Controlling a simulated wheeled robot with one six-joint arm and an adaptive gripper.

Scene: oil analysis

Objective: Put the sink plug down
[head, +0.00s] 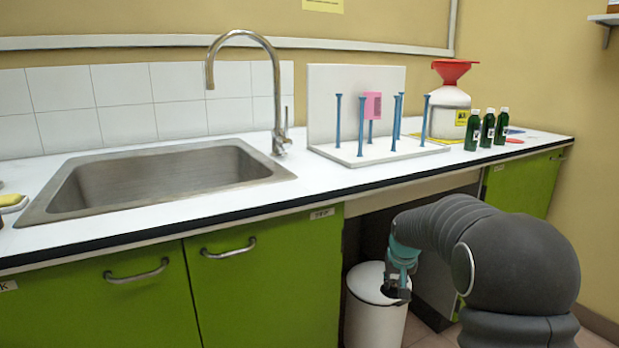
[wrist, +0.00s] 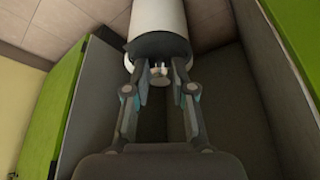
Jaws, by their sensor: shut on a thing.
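The plug cannot be made out in the head view. The bin also shows in the wrist view (wrist: 158,17), just beyond the fingertips.
The steel sink (head: 165,178) with its tap (head: 277,100) is set in the white counter (head: 330,185). A drying rack (head: 375,152), several green bottles (head: 488,130) and a white container with a red funnel (head: 449,108) stand on it. Green cupboards (head: 265,285) flank the open knee space.

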